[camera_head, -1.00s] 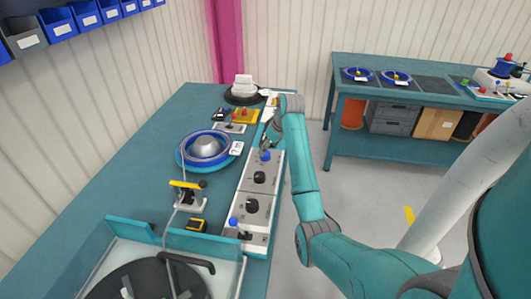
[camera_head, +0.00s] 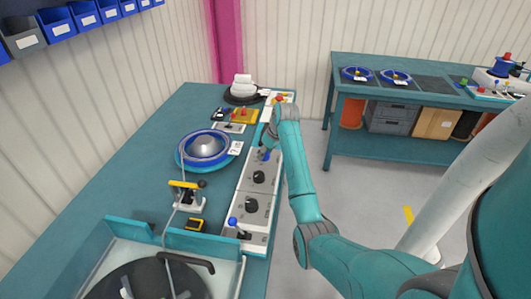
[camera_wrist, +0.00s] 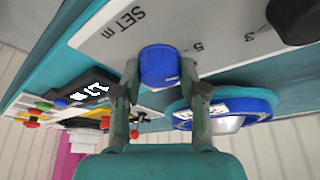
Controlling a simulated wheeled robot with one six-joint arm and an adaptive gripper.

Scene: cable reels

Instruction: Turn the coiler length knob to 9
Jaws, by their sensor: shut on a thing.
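The blue knob (camera_wrist: 160,64) stands on a light grey panel (camera_wrist: 225,30) between my fingertips in the wrist view. My gripper (camera_wrist: 160,74) is shut on it, with a finger on either side. Beside the knob are printed "SET m" and the numbers 5 and 3; a 9 and the knob's pointer are not visible. In the head view my gripper (camera_head: 264,148) reaches down to the same knob at the far part of the panel row along the bench's right edge.
Two black knobs (camera_head: 251,204) sit nearer on the panels. A blue-rimmed reel (camera_head: 205,147) lies to their left. A display (camera_wrist: 92,90) with lit digits, hard to read, is near the knob. A second bench (camera_head: 420,90) stands at the back right.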

